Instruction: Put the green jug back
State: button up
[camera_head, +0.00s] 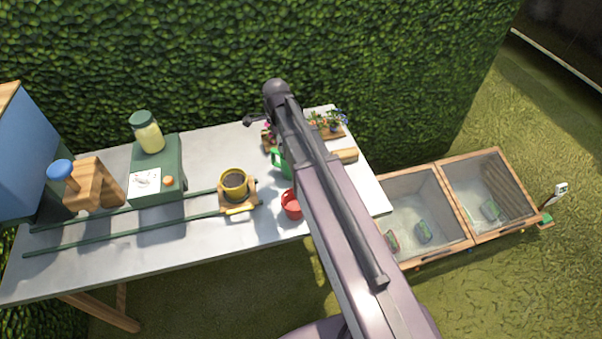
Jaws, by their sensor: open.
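The green jug (276,158) stands on the grey table (150,225), just left of my arm. My arm hides its right side, and I cannot see whether anything is in it. My gripper (248,121) shows as a small dark shape at the far end of my arm, above and left of the jug in the picture. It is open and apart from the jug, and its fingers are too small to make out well.
A red cup (291,206) is close below the jug. A yellow pot (233,183) stands on a wooden carriage on green rails. Potted flowers (333,122) and a wooden block (345,156) are right of my arm. A hedge (180,60) backs the table; wooden-framed bins (440,175) stand right.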

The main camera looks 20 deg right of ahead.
jog(key=s+d+n, duration=0.2)
jog(key=s+n, duration=1.2)
jog(key=n, duration=0.5)
jog(key=shift+s+d+n, duration=0.3)
jog(key=shift+s+d, duration=0.1)
jog(key=shift+d, duration=0.1)
